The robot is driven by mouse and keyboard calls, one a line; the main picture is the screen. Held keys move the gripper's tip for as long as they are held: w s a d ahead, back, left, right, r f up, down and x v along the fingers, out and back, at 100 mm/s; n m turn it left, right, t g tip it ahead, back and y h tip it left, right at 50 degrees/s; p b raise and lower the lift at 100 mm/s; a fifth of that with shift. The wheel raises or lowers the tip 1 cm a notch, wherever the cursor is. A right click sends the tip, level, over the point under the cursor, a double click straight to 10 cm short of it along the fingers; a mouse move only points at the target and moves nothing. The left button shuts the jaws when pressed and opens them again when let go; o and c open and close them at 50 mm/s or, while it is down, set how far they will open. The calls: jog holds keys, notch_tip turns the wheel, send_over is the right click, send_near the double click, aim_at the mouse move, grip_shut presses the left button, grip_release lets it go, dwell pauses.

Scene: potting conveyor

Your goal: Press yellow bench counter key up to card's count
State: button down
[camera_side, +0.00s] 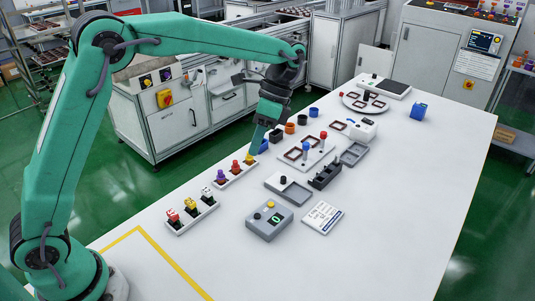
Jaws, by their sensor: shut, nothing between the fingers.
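The bench counter (268,226) is a grey box on the white table, near the front middle. Its yellow key (270,204) is on the top at the back edge, with a dark knob beside it. Its green display (277,218) appears to read 0. The white card (322,217) lies flat just right of the counter; its print is too small to read. My gripper (251,151) is shut and empty, pointing down behind the counter and well apart from it, above the far table edge near a small rack and a blue block.
Another rack (234,173) holds purple, red and yellow pieces. Grey trays (288,189) and a black holder (325,175) stand behind the counter.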

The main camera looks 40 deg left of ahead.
aim_at(273, 202)
jog(key=w+d+f+m+g+y, duration=0.1)
jog(key=w+d+f+m+g, duration=0.1)
jog(key=f, duration=0.4)
jog(key=shift+w+d+m, duration=0.3)
jog(key=shift+d, duration=0.2)
jog(key=shift+f, duration=0.15)
jog(key=shift+f, duration=4.25)
jog(key=shift+a+f, duration=0.15)
jog(key=shift+f, duration=0.65)
jog(key=shift+r, duration=0.8)
jog(key=shift+r, duration=0.1)
jog(key=shift+r, duration=2.45)
